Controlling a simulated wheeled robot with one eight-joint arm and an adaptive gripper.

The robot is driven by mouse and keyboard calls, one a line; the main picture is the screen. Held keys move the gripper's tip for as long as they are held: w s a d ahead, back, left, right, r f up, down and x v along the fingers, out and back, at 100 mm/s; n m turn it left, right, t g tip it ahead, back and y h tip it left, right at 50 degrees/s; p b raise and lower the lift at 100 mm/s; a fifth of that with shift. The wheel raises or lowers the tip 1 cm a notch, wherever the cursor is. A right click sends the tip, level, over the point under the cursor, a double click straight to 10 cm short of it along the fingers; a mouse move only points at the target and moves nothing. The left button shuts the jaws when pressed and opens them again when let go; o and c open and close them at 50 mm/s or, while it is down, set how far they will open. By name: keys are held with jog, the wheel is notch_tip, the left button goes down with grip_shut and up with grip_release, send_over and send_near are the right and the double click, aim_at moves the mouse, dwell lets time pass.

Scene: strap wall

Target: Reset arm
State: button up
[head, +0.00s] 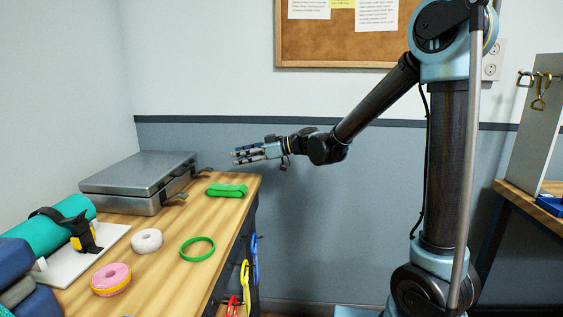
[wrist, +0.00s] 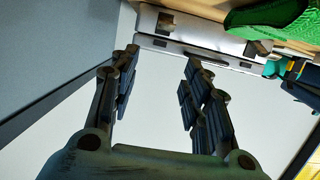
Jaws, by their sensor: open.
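My gripper (head: 247,154) is at the end of my arm, which reaches left from my column. It is held in the air past the right edge of the wooden table, above the table top's height. Its fingers point left, roughly toward the metal case. In the wrist view the two fingers (wrist: 158,88) stand apart with nothing between them. The gripper is open and empty, and it appears to touch nothing.
The wooden table (head: 215,227) holds a metal case (head: 140,172), a green strap bundle (head: 227,190), a green ring (head: 197,248), a white roll (head: 147,240), a pink roll (head: 111,278) and a teal roll (head: 58,228). Straps hang at its right side. The space between table and column is free.

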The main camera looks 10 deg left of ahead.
jog(key=s+d+f+m+t+h, duration=0.1)
jog(key=d+f+m+t+h, duration=0.2)
jog(key=d, duration=1.1)
jog(key=s+d+f+m+t+h, duration=0.1)
jog(key=d+f+m+h, duration=0.3)
jog(key=d, duration=1)
jog(key=s+d+f+m+h, duration=0.2)
jog(key=s+d+f+m, duration=0.2)
jog(key=d, duration=0.5)
jog(key=s+d+f+m+h, duration=0.3)
jog(key=s+d, duration=0.3)
jog(key=d, duration=0.3)
jog(key=s+d+f+m+h, duration=0.3)
jog(key=s+d+f+m, duration=0.1)
jog(key=d, duration=0.6)
jog(key=shift+s+f+m, duration=0.4)
jog(key=shift+f+m, duration=0.15)
jog(key=shift+m, duration=0.15)
jog(key=shift+d, duration=0.1)
jog(key=shift+c, duration=1.2)
